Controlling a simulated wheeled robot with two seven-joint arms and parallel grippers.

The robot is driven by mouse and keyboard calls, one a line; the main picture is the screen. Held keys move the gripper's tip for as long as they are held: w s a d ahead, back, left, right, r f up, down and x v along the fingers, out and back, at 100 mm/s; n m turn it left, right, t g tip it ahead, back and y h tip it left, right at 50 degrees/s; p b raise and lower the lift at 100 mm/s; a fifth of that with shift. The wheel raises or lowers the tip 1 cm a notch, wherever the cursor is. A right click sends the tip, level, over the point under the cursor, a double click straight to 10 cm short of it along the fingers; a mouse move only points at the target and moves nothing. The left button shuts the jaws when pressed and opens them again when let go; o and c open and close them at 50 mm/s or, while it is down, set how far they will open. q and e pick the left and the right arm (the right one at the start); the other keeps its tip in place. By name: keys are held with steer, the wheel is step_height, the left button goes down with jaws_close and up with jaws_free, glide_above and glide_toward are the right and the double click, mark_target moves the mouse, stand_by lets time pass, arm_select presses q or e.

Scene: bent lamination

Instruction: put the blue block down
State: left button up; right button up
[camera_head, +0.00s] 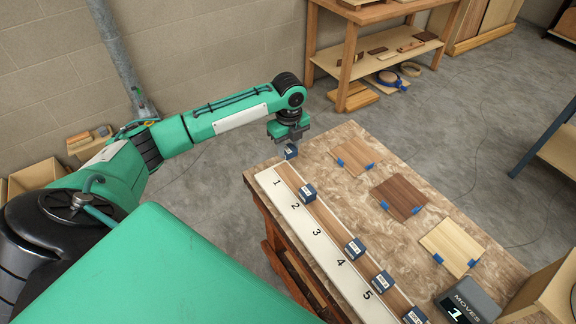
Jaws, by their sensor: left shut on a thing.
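My left gripper (290,141) is shut on a small dark blue block (290,152) with a pale label on top. It holds the block at the far left end of the table, near the end of the strip by number 1. I cannot tell whether the block touches the surface below. The white numbered strip (304,226) runs along the table's near edge, with a brown wooden strip beside it. Other blue blocks sit along the wood: one near number 2 (307,192), one near 4 (354,248), one near 5 (382,283) and one at the bottom edge (414,316). My right gripper is out of view.
Three wooden panels with blue corner pieces lie on the table: one tan (355,157), one dark brown (399,197), one pale (451,246). A dark display box reading "MOVES 1" (468,302) stands at the lower right. A wooden shelf unit (375,65) stands behind.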

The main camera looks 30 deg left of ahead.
arm_select(q)
glide_above(288, 175)
step_height(288, 175, down, 5)
steer(key=shift+d+p, duration=0.15)
steer(key=shift+p, duration=0.2)
steer(key=shift+f, duration=0.5)
step_height(288, 175, down, 3)
steer(key=shift+f+p, duration=0.2)
steer(key=shift+p, duration=0.25)
steer(key=shift+f, duration=0.25)
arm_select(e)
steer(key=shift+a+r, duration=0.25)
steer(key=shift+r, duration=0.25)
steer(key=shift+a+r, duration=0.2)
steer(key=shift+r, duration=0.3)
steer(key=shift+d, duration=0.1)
arm_select(q)
steer(key=o, duration=1.2)
steer(key=shift+f, duration=0.15)
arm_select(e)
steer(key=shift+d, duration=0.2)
